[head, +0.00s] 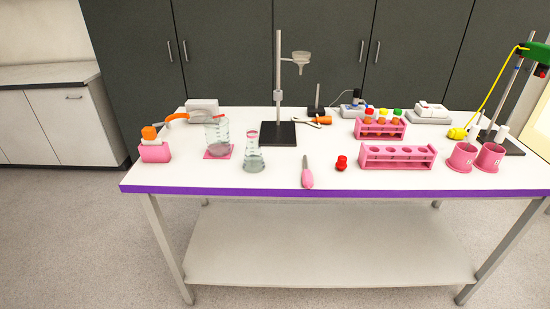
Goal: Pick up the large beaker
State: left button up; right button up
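The large beaker (217,138) is a clear glass vessel on the left part of the white table. It stands upright on a small pink mat (208,156), and something grey shows in its bottom. A red spot shows at its rim. A clear glass flask (253,155) stands close to its right, nearer the front edge. Neither of my grippers is in the head view, and nothing is touching the beaker.
The white table (225,182) has a purple front edge. A pink holder (155,152) with an orange-capped bottle is left of the beaker. A retort stand (279,131) is to the right, behind the flask. Pink tube racks (397,162) and two pink cups (462,158) stand further right.

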aim_at(218, 133)
jog(key=u, duration=1.25)
jog(key=i, duration=0.8)
